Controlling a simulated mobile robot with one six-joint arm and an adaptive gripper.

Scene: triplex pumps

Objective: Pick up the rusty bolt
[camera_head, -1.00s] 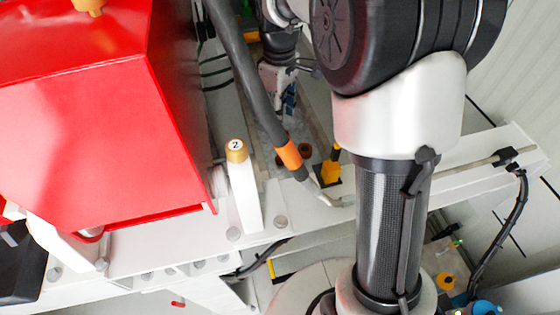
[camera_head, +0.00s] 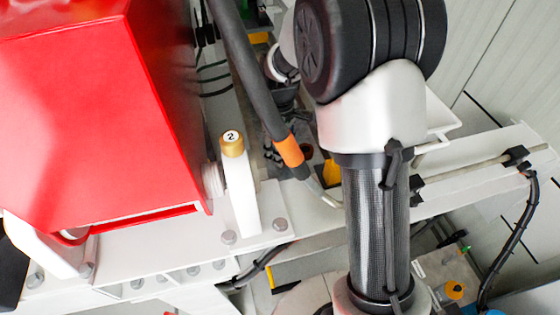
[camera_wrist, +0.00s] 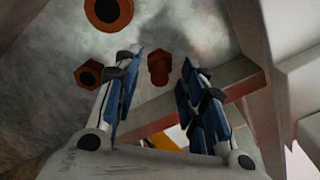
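In the wrist view, a small rusty bolt (camera_wrist: 158,67) with a hex head and short shank sits on a mottled grey surface. It lies ahead of the gap between my fingertips. My gripper (camera_wrist: 158,68) is open and empty, with one blue-and-black finger on each side of that gap. I cannot tell how far the fingertips are above the surface. In the head view, my arm hides much of the work area, and I cannot make out the bolt there.
A brownish-red bar (camera_wrist: 220,95) runs behind the right finger. In the head view, a red housing (camera_head: 90,110) and a dark hose (camera_head: 250,85) flank the area.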

